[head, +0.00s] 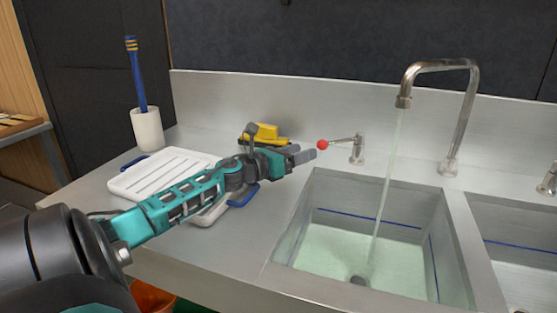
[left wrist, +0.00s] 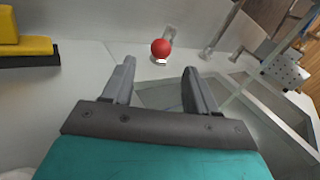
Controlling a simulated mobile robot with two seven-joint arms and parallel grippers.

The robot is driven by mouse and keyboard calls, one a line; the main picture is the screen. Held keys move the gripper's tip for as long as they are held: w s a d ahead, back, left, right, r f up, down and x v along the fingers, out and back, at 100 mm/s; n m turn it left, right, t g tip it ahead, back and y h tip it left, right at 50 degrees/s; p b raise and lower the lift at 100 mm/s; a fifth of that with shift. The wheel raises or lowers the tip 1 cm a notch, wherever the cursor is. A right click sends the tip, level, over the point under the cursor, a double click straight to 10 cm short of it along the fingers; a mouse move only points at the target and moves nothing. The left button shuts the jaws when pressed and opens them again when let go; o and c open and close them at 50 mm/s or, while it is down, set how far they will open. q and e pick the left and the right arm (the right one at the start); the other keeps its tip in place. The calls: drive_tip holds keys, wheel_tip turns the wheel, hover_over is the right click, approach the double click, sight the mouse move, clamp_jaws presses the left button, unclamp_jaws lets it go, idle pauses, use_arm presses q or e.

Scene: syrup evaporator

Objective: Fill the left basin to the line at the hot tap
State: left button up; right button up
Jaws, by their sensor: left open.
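The left basin (head: 296,222) holds shallow pale green water (head: 335,254), its surface below the blue line (head: 368,219) on the walls. A water stream (head: 384,190) runs into it from the steel spout (head: 440,66). The hot tap lever ends in a red ball (head: 322,145), and its post (head: 358,149) stands behind the basin. My left gripper (head: 307,155) is open and empty, just left of the ball. In the left wrist view the red ball (left wrist: 161,48) lies just beyond the parted fingertips (left wrist: 158,68). My right gripper is out of view.
A white drainboard (head: 165,172), a yellow object (head: 265,133) and a white cup (head: 147,130) with a blue-handled brush (head: 136,72) stand on the left counter. Another basin (head: 515,222) and a second tap (head: 548,180) lie at right. A backsplash rises behind.

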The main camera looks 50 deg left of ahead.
use_arm(q)
drive_tip(key=shift+s+a, duration=0.2)
drive_tip(key=shift+s, duration=1.4)
drive_tip(key=shift+s+a, duration=0.2)
drive_tip(key=shift+s, duration=1.35)
drive_tip(key=shift+c, duration=0.5)
